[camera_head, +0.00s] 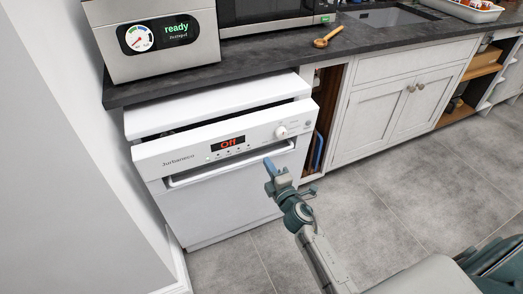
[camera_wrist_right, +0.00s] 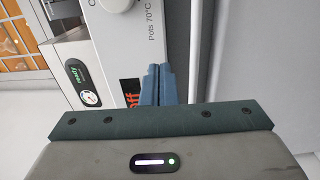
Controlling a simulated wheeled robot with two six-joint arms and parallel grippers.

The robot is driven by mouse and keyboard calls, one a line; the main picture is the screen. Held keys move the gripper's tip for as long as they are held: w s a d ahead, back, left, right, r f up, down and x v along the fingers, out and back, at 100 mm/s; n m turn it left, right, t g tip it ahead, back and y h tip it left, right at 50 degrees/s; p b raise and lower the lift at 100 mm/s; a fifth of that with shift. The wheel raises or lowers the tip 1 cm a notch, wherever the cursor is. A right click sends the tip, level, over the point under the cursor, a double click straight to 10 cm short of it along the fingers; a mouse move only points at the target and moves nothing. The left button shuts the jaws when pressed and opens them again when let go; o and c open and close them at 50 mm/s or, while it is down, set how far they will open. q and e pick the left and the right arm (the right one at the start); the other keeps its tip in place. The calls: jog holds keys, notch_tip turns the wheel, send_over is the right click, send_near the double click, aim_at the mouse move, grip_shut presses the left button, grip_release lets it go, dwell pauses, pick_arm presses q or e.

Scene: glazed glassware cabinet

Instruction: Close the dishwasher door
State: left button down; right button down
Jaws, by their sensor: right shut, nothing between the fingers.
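The white dishwasher door (camera_head: 225,199) stands slightly ajar, tilted out at its top with a dark gap behind the control panel. The panel has a red "Off" display (camera_head: 227,144), a round knob (camera_head: 281,132) and a bar handle (camera_head: 232,164) below. My right gripper (camera_head: 268,163) is shut and empty, in front of the door near the right end of the handle. I cannot tell if it touches. In the right wrist view the shut blue fingers (camera_wrist_right: 158,84) partly cover the display, and the white door panel (camera_wrist_right: 110,45) lies beyond them. My left gripper is not in view.
A dark worktop (camera_head: 260,53) above the dishwasher carries a toaster-like appliance (camera_head: 158,40) reading "ready", a microwave (camera_head: 270,12) and a wooden spoon (camera_head: 328,37). An open narrow cupboard (camera_head: 322,120) is to the right. The grey floor (camera_head: 390,190) in front is clear.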

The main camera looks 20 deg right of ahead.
aim_at(258, 146)
jog(key=w, duration=0.4)
jog(key=shift+w+r, duration=0.2)
jog(key=shift+r, duration=0.05)
jog(key=shift+w+a, duration=0.1)
jog(key=shift+w, duration=0.55)
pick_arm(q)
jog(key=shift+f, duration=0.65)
pick_arm(e)
jog(key=shift+w, duration=0.1)
